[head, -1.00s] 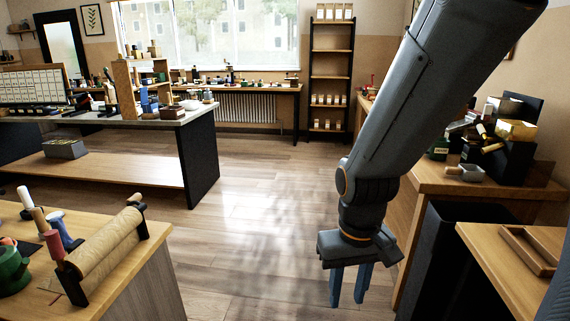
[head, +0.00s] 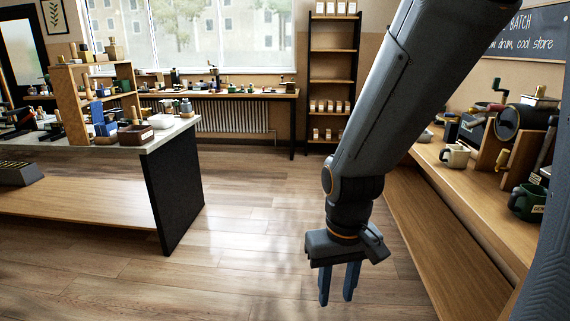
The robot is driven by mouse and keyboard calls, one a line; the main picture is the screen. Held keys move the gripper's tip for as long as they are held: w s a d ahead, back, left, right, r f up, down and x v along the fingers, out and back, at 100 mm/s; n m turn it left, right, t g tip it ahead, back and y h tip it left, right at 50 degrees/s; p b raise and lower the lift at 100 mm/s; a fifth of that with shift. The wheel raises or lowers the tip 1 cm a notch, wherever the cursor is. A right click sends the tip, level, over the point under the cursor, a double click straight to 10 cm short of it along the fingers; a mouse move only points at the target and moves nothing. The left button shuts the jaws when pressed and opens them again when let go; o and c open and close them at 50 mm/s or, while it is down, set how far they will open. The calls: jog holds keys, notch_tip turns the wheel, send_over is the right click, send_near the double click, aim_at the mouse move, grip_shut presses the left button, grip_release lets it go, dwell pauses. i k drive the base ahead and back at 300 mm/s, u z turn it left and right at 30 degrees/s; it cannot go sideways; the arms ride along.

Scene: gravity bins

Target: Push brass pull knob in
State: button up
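My gripper (head: 338,284) hangs over the open floor in the head view, pointing down. Its two blue fingers are apart with nothing between them. I cannot make out a brass pull knob for certain; small brass-coloured parts show on the right counter (head: 425,158), but they are too small to tell. My arm hides part of the back wall and of the right side.
A hand-cranked drum machine (head: 518,122), a cream mug (head: 454,155) and a green mug (head: 527,201) stand on the right counter. A cluttered white-topped table (head: 172,134) is at left. A tall shelf (head: 330,62) stands at the back. The middle floor is clear.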

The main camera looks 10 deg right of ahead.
aim_at(472, 110)
jog(key=i, duration=1.4)
jog(key=z, duration=2.1)
